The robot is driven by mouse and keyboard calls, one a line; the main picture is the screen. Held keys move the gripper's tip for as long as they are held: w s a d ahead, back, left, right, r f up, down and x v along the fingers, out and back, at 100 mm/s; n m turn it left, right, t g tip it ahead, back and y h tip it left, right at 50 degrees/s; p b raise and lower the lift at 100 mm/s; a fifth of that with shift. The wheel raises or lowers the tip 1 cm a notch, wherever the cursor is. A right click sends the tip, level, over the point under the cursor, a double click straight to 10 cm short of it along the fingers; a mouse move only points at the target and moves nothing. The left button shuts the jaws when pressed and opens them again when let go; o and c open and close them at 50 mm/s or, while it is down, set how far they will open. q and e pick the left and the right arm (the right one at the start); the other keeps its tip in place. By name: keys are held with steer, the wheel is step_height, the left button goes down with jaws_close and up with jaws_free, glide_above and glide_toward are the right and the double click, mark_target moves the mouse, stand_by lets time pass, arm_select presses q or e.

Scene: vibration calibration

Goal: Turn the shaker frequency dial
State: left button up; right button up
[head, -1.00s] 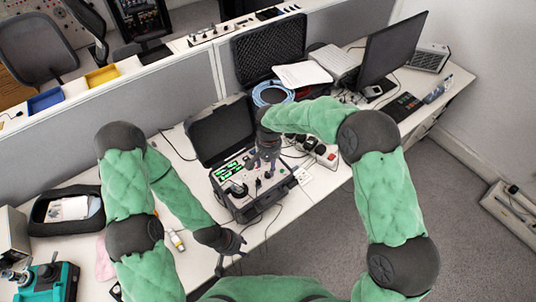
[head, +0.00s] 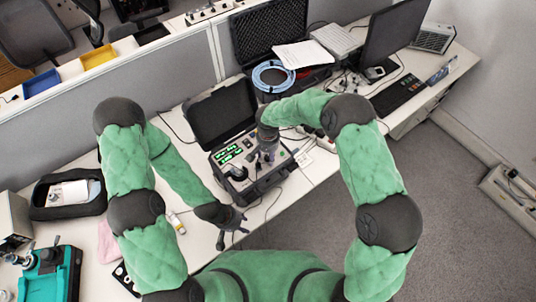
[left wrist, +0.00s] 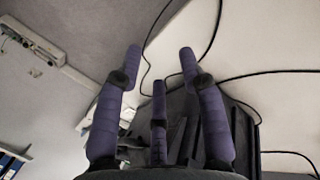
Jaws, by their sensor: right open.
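The shaker unit is an open black case (head: 267,184) on the desk, with its lid (head: 221,112) raised behind it. Its panel has green lit displays (head: 228,155) and a round black knob-like part (head: 238,173) at the front left. I cannot tell which control is the frequency dial. My right gripper (head: 266,157) points down over the middle of the panel with its fingers open, hiding some controls; contact cannot be told. My left gripper (head: 238,232) is open and empty in front of the case, near the desk's front edge. Its spread fingers also show in the left wrist view (left wrist: 160,66).
Cables lie around the case. A blue cable coil (head: 273,77) and papers (head: 303,55) lie at a foam-lined case behind. A monitor (head: 391,36) and keyboard (head: 399,96) stand to the right. A small white bottle (head: 177,223) and a black pouch (head: 68,194) are on the left.

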steer(key=shift+f, duration=0.25)
jaws_close()
arm_select(q)
steer(key=shift+f, duration=0.15)
arm_select(e)
steer(key=shift+n+b, duration=0.6)
steer(key=shift+n, duration=0.4)
arm_select(q)
steer(key=shift+f+b, duration=0.5)
steer(key=shift+f, duration=0.45)
arm_select(e)
steer(key=n, duration=0.2)
steer(key=shift+n, duration=0.3)
arm_select(q)
steer(key=shift+f+b, duration=0.4)
arm_select(e)
steer(key=shift+n, duration=2.6)
